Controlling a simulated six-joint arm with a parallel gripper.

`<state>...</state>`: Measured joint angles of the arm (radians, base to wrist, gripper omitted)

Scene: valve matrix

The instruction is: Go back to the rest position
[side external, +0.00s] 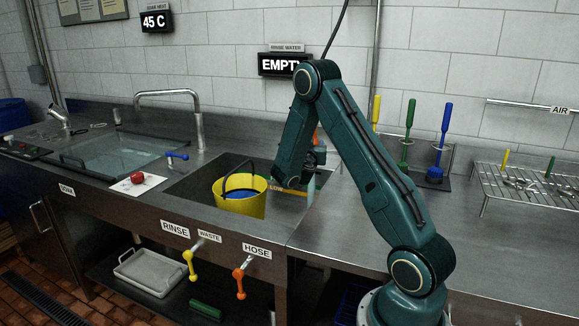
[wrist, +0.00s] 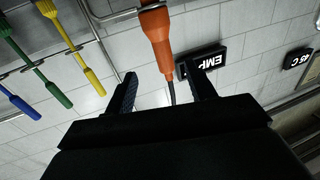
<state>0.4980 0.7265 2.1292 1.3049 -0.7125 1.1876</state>
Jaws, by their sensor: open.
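My gripper (side external: 317,155) is partly hidden behind my own forearm in the side external view, above the right part of the sink. In the wrist view my gripper (wrist: 161,70) has its two black fingers spread apart with nothing held between them. An orange hose handle (wrist: 157,35) hangs beyond the fingers, lined up with the gap. A bit of this orange handle (side external: 316,136) also shows beside my wrist in the side external view. I cannot tell how far it is from the fingertips.
A yellow bucket (side external: 240,203) stands in the sink. A yellow valve lever (side external: 189,264) and an orange valve lever (side external: 240,280) hang on the counter front. Yellow, green and blue brushes (side external: 408,140) stand behind my arm. A wire rack (side external: 525,180) is at right.

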